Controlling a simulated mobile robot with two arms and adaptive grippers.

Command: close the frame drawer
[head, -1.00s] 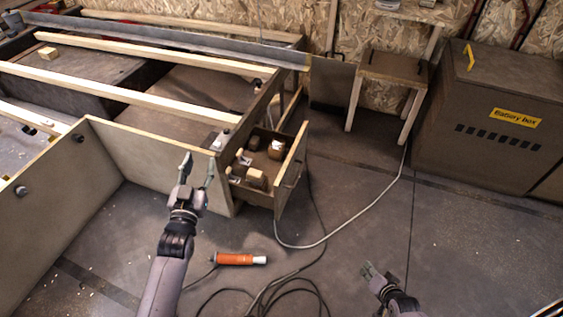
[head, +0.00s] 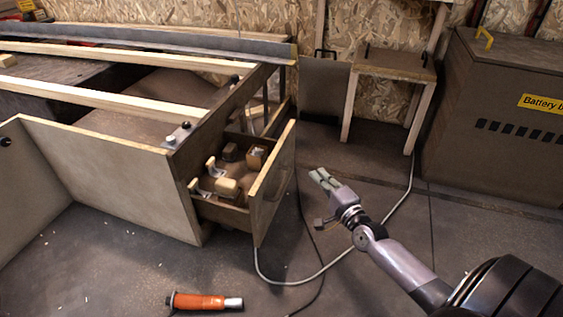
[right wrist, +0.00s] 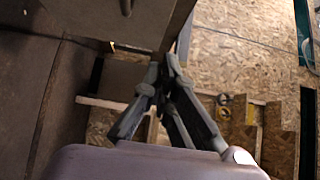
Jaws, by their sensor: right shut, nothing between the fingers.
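The frame drawer (head: 270,190) stands pulled out of the end of the wooden frame (head: 225,115). It holds several small blocks and fittings, among them a light wooden block (head: 228,187). Its front panel faces right, toward my right gripper (head: 318,176). That gripper is shut and empty, a little to the right of the panel, with a visible gap between them in the head view. In the right wrist view its fingers (right wrist: 172,62) meet at the tips with nothing between them. I cannot surely make out the drawer there. My left gripper is out of view.
An orange-handled tool (head: 200,301) lies on the floor in front of the frame. A grey cable (head: 330,265) runs across the floor below my right arm. A small wooden stand (head: 395,65) is against the back wall, and a battery box (head: 500,120) stands at the right.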

